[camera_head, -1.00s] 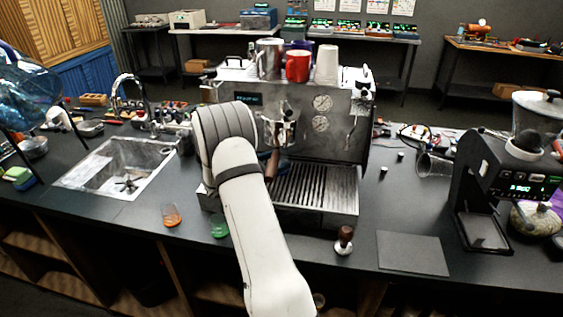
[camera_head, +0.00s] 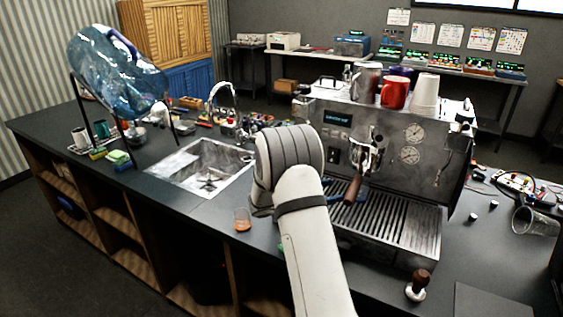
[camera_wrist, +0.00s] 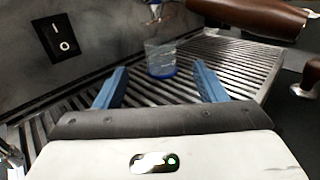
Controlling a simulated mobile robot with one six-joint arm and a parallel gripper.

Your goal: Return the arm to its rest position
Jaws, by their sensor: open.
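My gripper (camera_wrist: 158,90) shows in the wrist view with its two blue fingers apart and nothing between them. It is over the slatted drip tray (camera_wrist: 250,58) of the espresso machine. A small clear cup with a blue base (camera_wrist: 160,60) stands on the tray beyond the fingertips.
A power switch (camera_wrist: 60,38) is on the machine's panel. A cup with orange (camera_head: 242,220) stands left of my arm. A tamper (camera_head: 418,285) stands at the front right. The sink (camera_head: 205,168) and a large blue bottle (camera_head: 115,70) are to the left.

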